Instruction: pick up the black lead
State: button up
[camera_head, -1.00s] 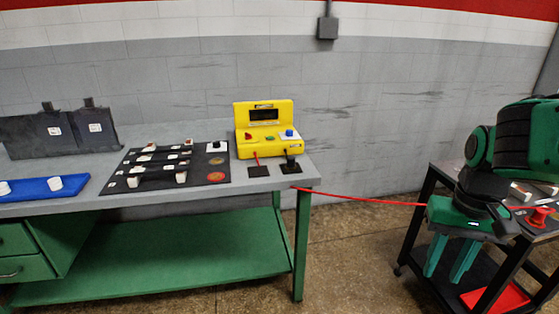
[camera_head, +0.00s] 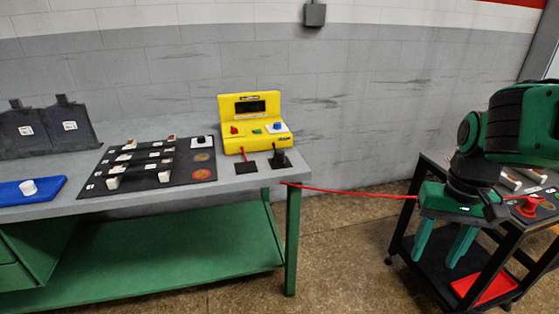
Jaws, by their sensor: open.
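The black lead (camera_head: 279,160) shows as a dark plug standing on a small black pad at the right end of the bench top, just in front of the yellow meter (camera_head: 252,122). Its cable is too small to follow clearly. My gripper (camera_head: 442,258) hangs at the right, fingers down and apart, with nothing visible between them. It is well to the right of the bench and away from the black lead. A red lead (camera_head: 350,193) runs from the bench edge toward the cart and passes out of sight behind my gripper.
The grey bench (camera_head: 225,186) has a green lower shelf. A black board (camera_head: 150,163) with several white blocks lies left of the meter, and a blue tray (camera_head: 48,186) lies farther left. A dark cart (camera_head: 402,232) with a red knob (camera_head: 529,206) stands at right. Floor between is clear.

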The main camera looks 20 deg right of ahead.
aim_at(280, 160)
jog(key=u, duration=0.05)
jog(key=i, duration=0.65)
jog(key=z, duration=1.1)
